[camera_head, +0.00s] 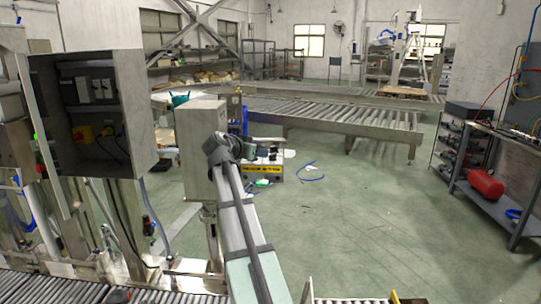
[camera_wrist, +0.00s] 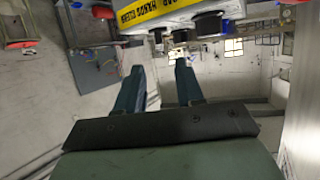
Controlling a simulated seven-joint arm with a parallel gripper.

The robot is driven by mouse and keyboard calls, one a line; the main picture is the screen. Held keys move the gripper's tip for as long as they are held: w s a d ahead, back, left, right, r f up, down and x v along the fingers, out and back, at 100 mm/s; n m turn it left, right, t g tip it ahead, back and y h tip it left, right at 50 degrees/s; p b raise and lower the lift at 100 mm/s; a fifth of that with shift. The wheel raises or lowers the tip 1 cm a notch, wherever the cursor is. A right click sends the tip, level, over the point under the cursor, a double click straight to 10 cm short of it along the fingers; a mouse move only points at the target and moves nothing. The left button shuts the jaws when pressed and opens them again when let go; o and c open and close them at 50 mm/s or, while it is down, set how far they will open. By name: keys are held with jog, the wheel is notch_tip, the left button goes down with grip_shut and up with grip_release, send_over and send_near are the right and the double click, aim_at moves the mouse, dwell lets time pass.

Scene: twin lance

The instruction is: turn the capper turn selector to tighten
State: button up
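In the wrist view, a pale panel (camera_wrist: 242,8) with a yellow warning label crosses the top edge. Several dark round knobs stick out from it, the nearest and largest a black knob (camera_wrist: 209,25). I cannot tell which is the capper turn selector, as their markings are not readable. My gripper (camera_wrist: 159,67) has two blue-green fingers, apart with nothing between them. The fingertips show below the knobs in the picture; no contact is visible. In the head view, my arm reaches up to a grey control box (camera_head: 200,115) on a post; my fingers cannot be made out there.
An open grey cabinet (camera_head: 137,105) with switches and cables stands left of the control box. A roller conveyor (camera_head: 330,113) lies behind, another (camera_head: 50,290) along the front left. A workbench (camera_head: 515,150) stands at right. The floor between is mostly clear.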

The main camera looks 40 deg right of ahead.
aim_at(273, 154)
jog(key=x, duration=0.9)
jog(key=shift+f, duration=0.1)
grip_shut()
